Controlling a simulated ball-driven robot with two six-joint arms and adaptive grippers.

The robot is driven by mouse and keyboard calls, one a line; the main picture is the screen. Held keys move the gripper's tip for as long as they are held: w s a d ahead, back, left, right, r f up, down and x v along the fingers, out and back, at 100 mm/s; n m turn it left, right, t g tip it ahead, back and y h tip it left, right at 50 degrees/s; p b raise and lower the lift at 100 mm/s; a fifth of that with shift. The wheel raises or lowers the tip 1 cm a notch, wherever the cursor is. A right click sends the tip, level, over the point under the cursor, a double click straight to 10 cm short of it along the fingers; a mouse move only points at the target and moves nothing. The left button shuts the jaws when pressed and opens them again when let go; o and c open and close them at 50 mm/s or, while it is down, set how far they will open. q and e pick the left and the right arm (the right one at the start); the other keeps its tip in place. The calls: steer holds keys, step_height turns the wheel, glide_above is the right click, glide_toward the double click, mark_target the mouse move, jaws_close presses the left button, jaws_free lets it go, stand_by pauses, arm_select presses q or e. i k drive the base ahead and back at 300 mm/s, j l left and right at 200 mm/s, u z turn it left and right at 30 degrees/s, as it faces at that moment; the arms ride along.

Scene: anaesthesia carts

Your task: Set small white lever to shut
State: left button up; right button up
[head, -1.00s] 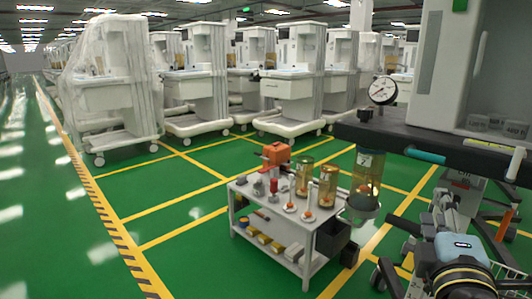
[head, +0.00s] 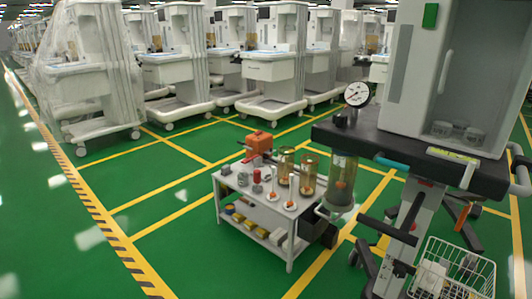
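The anaesthesia cart (head: 330,130) stands at the right, with a dark work surface edge. A small white lever-like piece (head: 468,176) juts down from its front edge, beside a pale bar with a yellow-green strip (head: 452,155). I cannot tell which of these is the small white lever, nor its setting at this size. A teal handle (head: 392,163) sits further left on the same edge. Neither of my grippers is in view.
A pressure gauge (head: 357,94) and a clear canister (head: 343,182) are at the cart's left end. A low white trolley (head: 262,222) with jars and tools stands left of it. A wire basket (head: 455,270) is low at right. Green floor is clear at left.

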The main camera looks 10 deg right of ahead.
mark_target(463, 185)
steer(key=z, duration=1.4)
